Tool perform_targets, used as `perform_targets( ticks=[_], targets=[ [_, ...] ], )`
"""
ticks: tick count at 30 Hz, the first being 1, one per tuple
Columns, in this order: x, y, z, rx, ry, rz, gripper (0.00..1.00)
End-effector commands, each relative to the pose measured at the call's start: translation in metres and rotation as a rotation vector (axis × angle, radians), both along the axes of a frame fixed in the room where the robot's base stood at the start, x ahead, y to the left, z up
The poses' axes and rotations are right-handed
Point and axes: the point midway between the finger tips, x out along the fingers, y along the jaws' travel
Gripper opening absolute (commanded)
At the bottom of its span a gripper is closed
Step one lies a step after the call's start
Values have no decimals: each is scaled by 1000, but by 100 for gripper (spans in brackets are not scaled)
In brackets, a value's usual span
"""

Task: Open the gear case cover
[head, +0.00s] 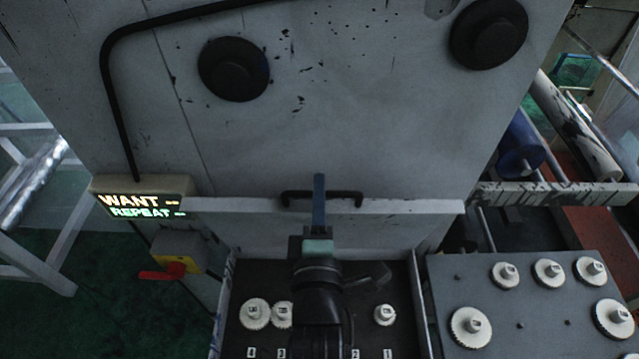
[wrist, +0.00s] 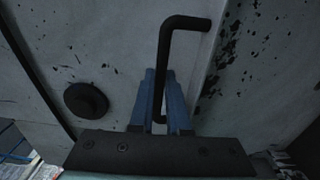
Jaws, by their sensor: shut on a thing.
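The gear case cover (head: 240,205) is a pale grey panel, seen nearly edge-on as a strip across the front of the machine, raised above the gear case (head: 270,340). Its black bar handle (head: 350,194) is on that strip, and it also shows in the wrist view (wrist: 163,60). My gripper (head: 319,182) is shut on the handle, its blue fingers (wrist: 159,85) on either side of the bar. White gears (head: 255,313) show inside the case below. My arm hides the middle of the case.
A lit sign (head: 143,204) and a red-handled switch (head: 168,270) are close to the left. A grey board with several white gears (head: 470,326) is at the right. Round black knobs (head: 234,69) stick out from the machine wall above.

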Motion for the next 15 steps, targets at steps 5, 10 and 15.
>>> perform_targets(
  ticks=[5,10,15],
  targets=[
    [-18,0,-11,-1,-44,-1,0],
    [-21,0,-7,-2,-58,1,0],
    [-21,0,-7,-1,-58,1,0]
  ],
)
